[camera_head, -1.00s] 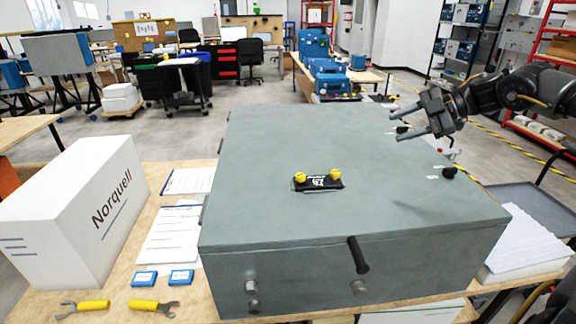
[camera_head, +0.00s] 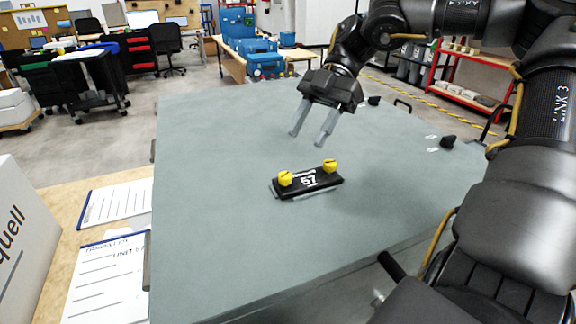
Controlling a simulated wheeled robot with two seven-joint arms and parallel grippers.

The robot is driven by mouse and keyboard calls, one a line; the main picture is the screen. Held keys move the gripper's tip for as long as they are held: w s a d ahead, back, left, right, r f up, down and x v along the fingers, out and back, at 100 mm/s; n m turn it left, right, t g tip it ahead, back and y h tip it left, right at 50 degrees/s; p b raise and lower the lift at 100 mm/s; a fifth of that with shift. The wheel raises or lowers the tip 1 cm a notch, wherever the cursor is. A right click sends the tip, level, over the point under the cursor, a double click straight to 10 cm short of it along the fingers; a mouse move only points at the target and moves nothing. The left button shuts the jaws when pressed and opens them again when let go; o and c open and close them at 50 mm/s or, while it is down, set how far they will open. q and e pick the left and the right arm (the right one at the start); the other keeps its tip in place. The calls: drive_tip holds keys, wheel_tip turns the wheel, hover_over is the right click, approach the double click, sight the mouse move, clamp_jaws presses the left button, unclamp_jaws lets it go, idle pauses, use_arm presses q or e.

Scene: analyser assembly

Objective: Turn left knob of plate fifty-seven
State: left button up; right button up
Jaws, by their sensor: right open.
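Plate fifty-seven (camera_head: 309,181) is a small black plate marked "57" on top of the grey analyser box (camera_head: 215,240). It has two yellow knobs. The left knob (camera_head: 285,179) is at its left end and the right knob (camera_head: 330,165) at its right end. My right gripper (camera_head: 309,139) is open and empty, pointing down above and behind the plate, apart from both knobs. My left gripper is not in view.
A black knob (camera_head: 448,142) stands on the box's right side, and a black handle (camera_head: 391,265) sticks out at the front. Papers (camera_head: 108,283) and a white carton (camera_head: 22,235) lie to the left. The box top around the plate is clear.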

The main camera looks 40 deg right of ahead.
sight(285, 174)
drive_tip(key=x, duration=0.5)
drive_tip(key=shift+w+f+p, duration=0.15)
drive_tip(key=shift+w+p, duration=0.1)
drive_tip(key=shift+p, duration=0.1)
drive_tip(key=x, duration=0.2)
drive_tip(key=shift+s+a+f, duration=0.15)
drive_tip(key=shift+a+f, duration=0.3)
drive_tip(key=shift+f, duration=0.05)
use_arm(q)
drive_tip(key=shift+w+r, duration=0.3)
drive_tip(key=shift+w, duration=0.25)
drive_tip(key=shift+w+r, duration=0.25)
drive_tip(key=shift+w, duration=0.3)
use_arm(e)
clamp_jaws()
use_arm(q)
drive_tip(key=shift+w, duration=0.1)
use_arm(e)
drive_tip(key=shift+m, duration=0.3)
